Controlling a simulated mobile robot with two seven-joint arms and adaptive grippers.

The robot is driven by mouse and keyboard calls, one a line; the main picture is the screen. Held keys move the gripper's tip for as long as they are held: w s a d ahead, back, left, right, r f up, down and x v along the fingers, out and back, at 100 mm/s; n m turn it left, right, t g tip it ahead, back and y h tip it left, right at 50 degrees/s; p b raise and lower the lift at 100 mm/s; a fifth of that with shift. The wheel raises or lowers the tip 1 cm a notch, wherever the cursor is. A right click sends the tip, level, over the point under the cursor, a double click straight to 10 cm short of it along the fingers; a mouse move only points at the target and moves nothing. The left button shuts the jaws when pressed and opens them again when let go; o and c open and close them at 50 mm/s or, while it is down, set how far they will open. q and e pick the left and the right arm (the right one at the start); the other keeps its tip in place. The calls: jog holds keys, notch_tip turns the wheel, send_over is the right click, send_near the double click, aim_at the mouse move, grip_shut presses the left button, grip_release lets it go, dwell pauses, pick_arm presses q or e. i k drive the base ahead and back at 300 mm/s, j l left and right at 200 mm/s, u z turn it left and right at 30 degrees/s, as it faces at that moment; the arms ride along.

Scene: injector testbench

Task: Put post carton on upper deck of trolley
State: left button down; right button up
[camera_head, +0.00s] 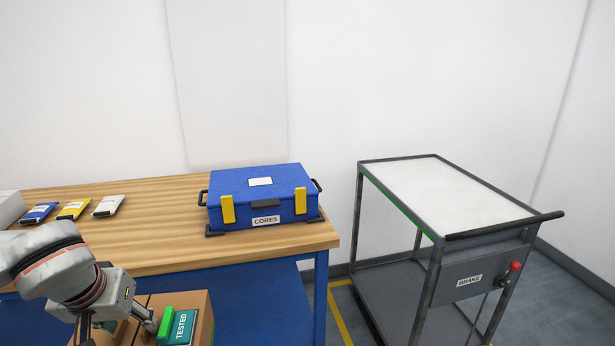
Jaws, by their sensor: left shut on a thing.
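The carton is in front of the workbench. The trolley (472,277) stands to the right, apart from the carton. Its upper deck (440,195) is pale, flat and empty, with a dark rim. My right gripper is not in view.
The wooden workbench (160,258) carries a blue CORES case (264,194) at its right end and several small packets (72,209). The trolley has a dark handle (505,226) and a red-knobbed brake lever (515,267). Floor shows between bench and trolley.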

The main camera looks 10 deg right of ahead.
aim_at(459, 202)
jog(key=k+l+z, duration=0.2)
jog(key=l, duration=1.45)
jog(key=l+z, duration=0.15)
jog(key=l, duration=1.55)
